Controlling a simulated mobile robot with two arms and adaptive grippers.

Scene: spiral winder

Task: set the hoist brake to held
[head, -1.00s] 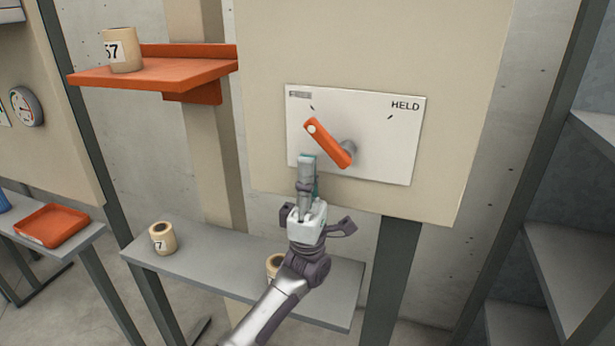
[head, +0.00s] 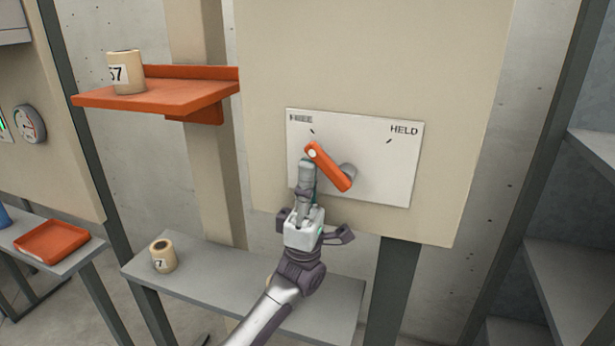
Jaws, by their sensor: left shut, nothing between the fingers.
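The hoist brake is an orange lever (head: 331,169) on a white plate (head: 390,170) fixed to a beige panel. The lever runs from a grey hub at its lower right up and left to a pale-tipped end, which points towards the FREE mark. The HELD label (head: 404,129) is at the plate's upper right. My left gripper (head: 306,168) is shut and empty, its fingertips just below and left of the lever's upper end. I cannot tell whether they touch it. My right gripper is not in view.
An orange shelf (head: 180,95) holds a numbered roll (head: 126,73) at upper left. A grey bench (head: 215,277) below carries another roll (head: 163,256). An orange tray (head: 52,239) lies on a table at far left. Grey shelves (head: 575,255) stand at right.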

